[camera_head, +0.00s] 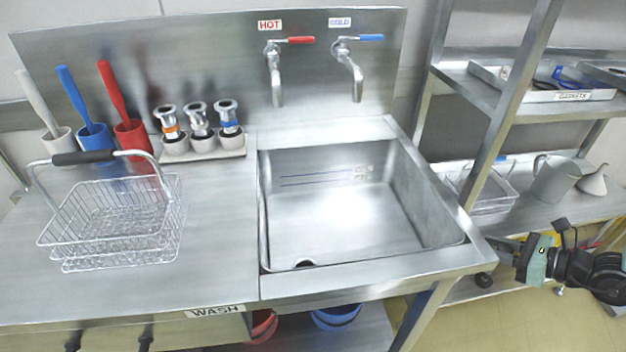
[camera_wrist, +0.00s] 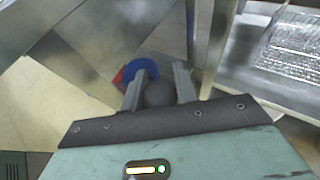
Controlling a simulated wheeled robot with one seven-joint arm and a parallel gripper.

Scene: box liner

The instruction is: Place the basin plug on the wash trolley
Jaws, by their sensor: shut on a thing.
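My gripper (camera_head: 505,250) is at the right in the head view, just right of the sink unit and in front of the rack, below the sink's rim. In the wrist view my gripper (camera_wrist: 160,88) has its two grey fingers closed on a dark, rounded piece, the basin plug (camera_wrist: 160,94). The plug sits between the fingertips; its underside is hidden. In the head view I cannot make the plug out clearly. A steel unit labelled WASH (camera_head: 130,290) fills the left and middle; no other trolley is plain to see.
The sink basin (camera_head: 340,215) is empty. The steel rack (camera_head: 515,115) at right holds trays and a jug (camera_head: 553,180). Red and blue buckets (camera_head: 337,316) sit below.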

